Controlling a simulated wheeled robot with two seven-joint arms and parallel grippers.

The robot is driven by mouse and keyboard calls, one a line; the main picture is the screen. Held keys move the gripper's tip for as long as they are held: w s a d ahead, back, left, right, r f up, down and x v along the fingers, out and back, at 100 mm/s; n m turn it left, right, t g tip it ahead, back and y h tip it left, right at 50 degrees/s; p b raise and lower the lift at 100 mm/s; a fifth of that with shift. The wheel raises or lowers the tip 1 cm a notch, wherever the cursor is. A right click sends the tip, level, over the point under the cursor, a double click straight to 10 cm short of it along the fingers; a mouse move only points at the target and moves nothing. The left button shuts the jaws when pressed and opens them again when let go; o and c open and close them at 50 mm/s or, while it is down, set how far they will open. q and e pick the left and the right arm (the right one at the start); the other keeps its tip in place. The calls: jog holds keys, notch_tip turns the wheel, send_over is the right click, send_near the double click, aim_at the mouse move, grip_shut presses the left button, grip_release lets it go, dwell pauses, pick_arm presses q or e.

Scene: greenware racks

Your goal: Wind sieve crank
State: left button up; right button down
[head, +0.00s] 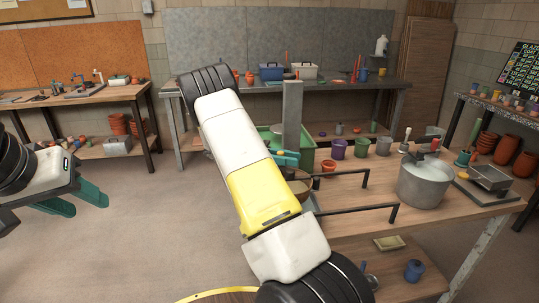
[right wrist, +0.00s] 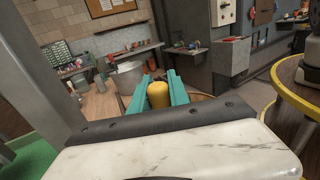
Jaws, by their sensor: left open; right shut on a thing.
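My right gripper (right wrist: 158,92) has its teal fingers closed on a yellow-tan knob (right wrist: 158,95), which I take to be the crank's handle. In the head view the right gripper (head: 287,159) is partly hidden by my own arm, beside a grey upright post. A brown round bowl or sieve rim (head: 301,188) shows just below it, largely hidden by the arm. The crank's arm and its joint to the sieve cannot be made out. My left gripper (head: 88,199) is open and empty, over bare floor at the left, away from the worktable.
The wooden worktable (head: 345,227) holds a large grey pot (head: 424,186), several coloured cups and a small scale-like device (head: 488,178). Two black bars (head: 362,212) stick out near the arm. The floor at left is clear.

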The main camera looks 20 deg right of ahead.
dwell(0.3)
jog(key=c, duration=1.3)
grip_release()
jog(key=shift+o, duration=0.2)
jog(key=v, duration=0.7)
jog(key=shift+w+a, duration=0.25)
jog(key=shift+a, duration=0.05)
